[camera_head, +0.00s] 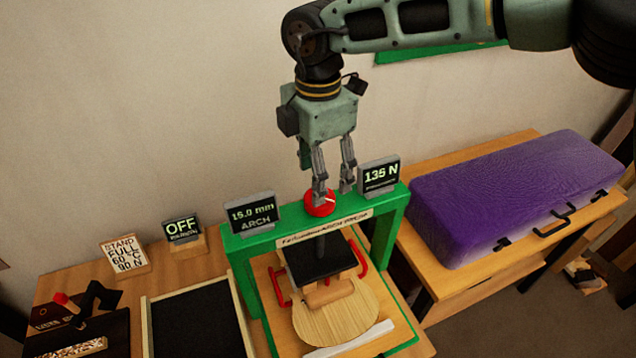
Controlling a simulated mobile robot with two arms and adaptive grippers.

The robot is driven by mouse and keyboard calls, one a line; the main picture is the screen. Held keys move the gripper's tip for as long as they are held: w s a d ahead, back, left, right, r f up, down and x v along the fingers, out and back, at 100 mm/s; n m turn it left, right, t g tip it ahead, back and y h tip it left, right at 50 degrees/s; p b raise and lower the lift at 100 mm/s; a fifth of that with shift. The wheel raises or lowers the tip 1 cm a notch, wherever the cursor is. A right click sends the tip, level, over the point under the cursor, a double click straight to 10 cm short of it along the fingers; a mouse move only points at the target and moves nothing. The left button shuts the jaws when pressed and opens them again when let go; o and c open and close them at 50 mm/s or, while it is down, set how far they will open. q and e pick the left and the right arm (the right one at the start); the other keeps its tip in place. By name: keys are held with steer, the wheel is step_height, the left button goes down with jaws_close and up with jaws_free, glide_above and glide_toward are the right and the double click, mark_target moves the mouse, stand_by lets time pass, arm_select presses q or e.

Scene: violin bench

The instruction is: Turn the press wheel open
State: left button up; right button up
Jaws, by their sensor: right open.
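The red press wheel (320,204) sits on top of the green press frame (300,231). My right gripper (334,190) points down from above, its two fingers apart at the wheel. One finger overlaps the wheel in the picture and the other is at its right side; I cannot tell whether they touch it. Below the frame, a black press plate (318,262) hangs on a screw over a wooden block and a pale wooden plate (335,320). The left display (252,214) reads 15.0 mm ARCH, the right display (380,176) 135 N. My left gripper is not in view.
A purple case (510,195) lies on a wooden table at the right. At the left are an OFF display (183,229), a card (126,256) reading STAND FULL 60 °C 90 N, and a black tray (195,325). Both displays on the frame stand close beside the wheel.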

steer(key=f, duration=0.1)
steer(key=f+p, duration=0.1)
steer(key=f, duration=0.2)
steer(key=shift+s+f+p, duration=0.25)
steer(key=shift+p, duration=0.15)
steer(key=shift+w+f, duration=0.1)
steer(key=shift+f, duration=0.3)
steer(key=shift+c, duration=0.9)
steer(key=c, duration=0.9)
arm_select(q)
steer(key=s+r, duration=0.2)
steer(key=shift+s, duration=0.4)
arm_select(e)
steer(key=shift+c, duration=0.2)
